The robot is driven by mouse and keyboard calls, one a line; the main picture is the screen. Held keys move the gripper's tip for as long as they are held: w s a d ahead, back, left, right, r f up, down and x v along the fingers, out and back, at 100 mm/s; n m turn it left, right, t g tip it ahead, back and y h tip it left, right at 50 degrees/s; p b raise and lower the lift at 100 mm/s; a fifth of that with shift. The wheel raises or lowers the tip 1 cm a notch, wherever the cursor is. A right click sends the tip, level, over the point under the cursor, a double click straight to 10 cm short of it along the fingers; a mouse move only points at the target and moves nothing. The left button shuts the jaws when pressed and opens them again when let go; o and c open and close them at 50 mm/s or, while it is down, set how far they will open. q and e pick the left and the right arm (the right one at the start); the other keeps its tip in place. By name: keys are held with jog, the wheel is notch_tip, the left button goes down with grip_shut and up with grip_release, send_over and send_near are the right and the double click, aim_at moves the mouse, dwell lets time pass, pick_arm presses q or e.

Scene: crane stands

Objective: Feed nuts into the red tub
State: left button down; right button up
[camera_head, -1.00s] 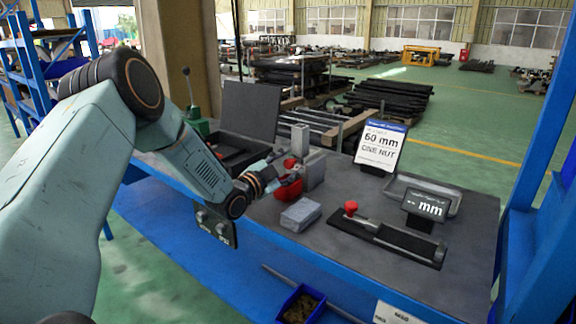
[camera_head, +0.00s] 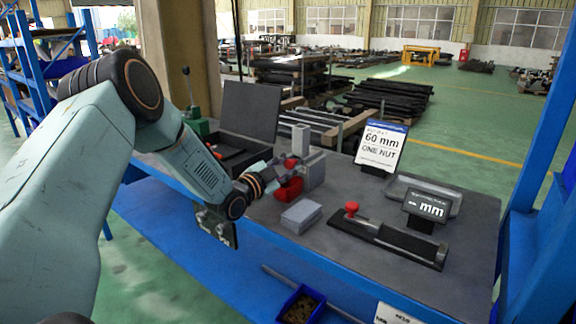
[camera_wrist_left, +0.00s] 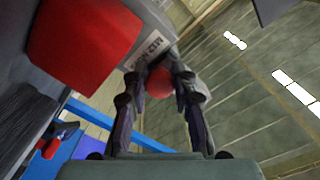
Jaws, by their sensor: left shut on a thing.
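My left gripper (camera_head: 287,170) is at the grey nut dispenser (camera_head: 314,172) near the middle of the bench. In the left wrist view its fingers (camera_wrist_left: 160,85) are shut on a round red knob (camera_wrist_left: 160,82), in front of the pale block marked M12 NUT (camera_wrist_left: 148,48). The red tub (camera_head: 289,191) sits at the dispenser's foot, partly hidden by the gripper; it also shows large in the left wrist view (camera_wrist_left: 80,42). The inside of the tub is not visible, so I cannot tell if it holds nuts. My right gripper is out of view.
A grey block (camera_head: 300,216) lies in front of the tub. A black slide gauge with a red knob (camera_head: 388,242), an mm display (camera_head: 425,208), a sign card (camera_head: 380,146) and a tray (camera_head: 450,192) stand right. An open black case (camera_head: 248,112) stands behind left. A blue bin (camera_head: 301,306) hangs below.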

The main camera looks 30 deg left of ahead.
pick_arm(q)
jog(key=shift+r, duration=0.2)
jog(key=s+p, duration=0.3)
jog(key=s, duration=0.1)
jog(key=shift+s+a+p, duration=0.15)
jog(key=shift+p, duration=0.2)
jog(key=shift+f, duration=0.15)
jog(key=c, duration=1.5)
grip_release()
jog(key=o, duration=0.4)
jog(key=shift+s, duration=0.25)
jog(key=shift+o, duration=0.2)
jog(key=shift+w, duration=0.2)
jog(key=s, duration=0.5)
jog(key=shift+s+a, duration=0.35)
jog(key=shift+s+d, duration=0.1)
jog(key=shift+s, duration=0.8)
